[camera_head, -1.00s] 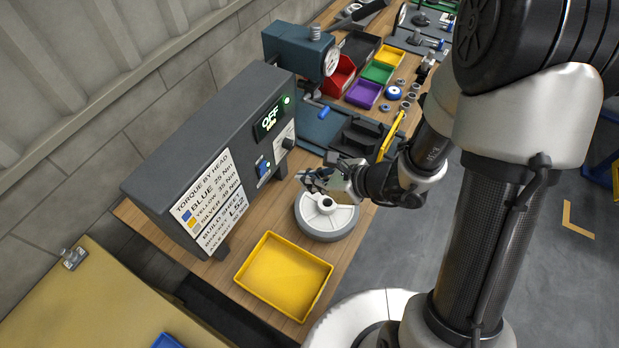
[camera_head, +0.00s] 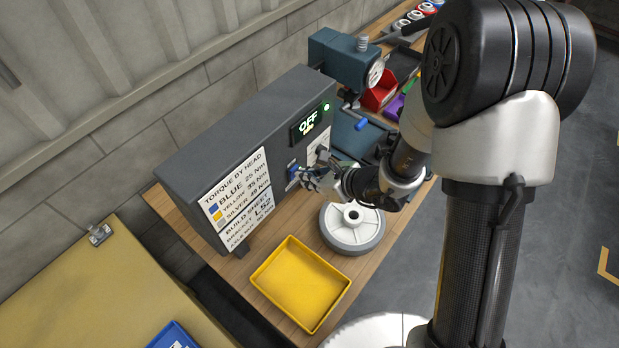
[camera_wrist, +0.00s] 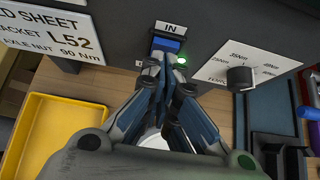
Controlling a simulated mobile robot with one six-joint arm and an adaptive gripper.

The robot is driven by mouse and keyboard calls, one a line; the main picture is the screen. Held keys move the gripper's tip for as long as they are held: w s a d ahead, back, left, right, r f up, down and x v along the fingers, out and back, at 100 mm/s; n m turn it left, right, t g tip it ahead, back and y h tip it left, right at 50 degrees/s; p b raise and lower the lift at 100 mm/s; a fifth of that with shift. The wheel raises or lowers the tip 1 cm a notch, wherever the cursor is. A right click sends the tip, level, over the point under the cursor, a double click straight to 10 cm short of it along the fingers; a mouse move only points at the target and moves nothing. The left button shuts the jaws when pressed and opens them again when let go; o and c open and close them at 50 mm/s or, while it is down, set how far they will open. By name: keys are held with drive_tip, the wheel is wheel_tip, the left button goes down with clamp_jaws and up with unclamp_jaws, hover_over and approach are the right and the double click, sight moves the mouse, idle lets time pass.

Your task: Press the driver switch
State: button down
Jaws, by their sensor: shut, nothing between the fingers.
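The driver switch is a blue rocker (camera_wrist: 168,44) under an "IN" label on the dark control box. In the head view the blue switch (camera_head: 292,172) shows on the box front, partly behind my fingers. My gripper (camera_wrist: 163,58) is shut and empty, with its fingertips at the switch's lower edge. I cannot tell whether they touch it. In the head view my gripper (camera_head: 304,179) is close to the box face. A green light (camera_wrist: 181,62) glows beside the switch. The display (camera_head: 308,124) on the box (camera_head: 190,165) reads OFF.
A torque dial (camera_wrist: 240,76) sits right of the switch. A yellow tray (camera_head: 300,283) and a grey wheel (camera_head: 350,240) lie on the bench below. A press-like machine (camera_head: 340,62) stands beyond the box. The torque sign (camera_head: 240,200) is on the box's left part.

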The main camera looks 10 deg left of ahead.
drive_tip(key=shift+w+a+r, duration=0.2)
drive_tip(key=shift+a+r, duration=0.05)
drive_tip(key=shift+a, duration=0.15)
drive_tip(key=shift+r+p, duration=0.3)
drive_tip(key=shift+r, duration=0.5)
drive_tip(key=shift+d, duration=0.1)
